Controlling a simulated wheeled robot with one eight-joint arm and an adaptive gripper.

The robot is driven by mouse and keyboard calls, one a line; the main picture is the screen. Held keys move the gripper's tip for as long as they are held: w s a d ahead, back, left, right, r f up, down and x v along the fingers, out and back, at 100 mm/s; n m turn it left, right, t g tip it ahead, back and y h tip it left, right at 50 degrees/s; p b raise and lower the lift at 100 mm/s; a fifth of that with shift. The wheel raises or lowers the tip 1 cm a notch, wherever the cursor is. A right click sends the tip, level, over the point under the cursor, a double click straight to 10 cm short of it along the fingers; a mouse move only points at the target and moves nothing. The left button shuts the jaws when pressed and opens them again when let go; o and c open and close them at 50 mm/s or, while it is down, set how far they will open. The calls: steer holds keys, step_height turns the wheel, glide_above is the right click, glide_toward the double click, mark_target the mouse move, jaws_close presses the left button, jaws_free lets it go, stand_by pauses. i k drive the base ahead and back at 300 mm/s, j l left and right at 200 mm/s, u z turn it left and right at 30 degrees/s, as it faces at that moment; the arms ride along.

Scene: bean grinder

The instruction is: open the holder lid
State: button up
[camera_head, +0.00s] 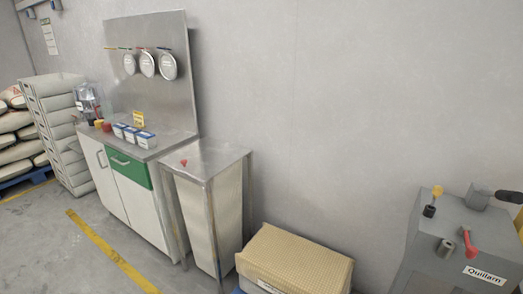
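I cannot identify a holder lid with certainty in the head view. A grey machine labelled "Quillam" (443,243) stands at the right, cut off by the frame edge. On its top are a yellow-topped black knob (432,203), a short metal cylinder (446,248), a red lever (468,243) and a grey part with a black handle (492,194). At the left, a machine with a clear upper part (88,101) stands on the cabinet counter; its details are too small to tell. My gripper is not in view.
A metal-topped stand (212,161) with a small red item (184,162) adjoins the white cabinet (130,195). Small boxes (145,139) sit on the counter. A cardboard-coloured box (296,257) lies between stand and grey machine. Crates (58,130) and sacks stand far left. Floor at lower left is clear.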

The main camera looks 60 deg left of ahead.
mark_target(203, 159)
steer(key=u, duration=2.8)
steer(key=i+j, duration=0.25)
steer(key=j, duration=0.15)
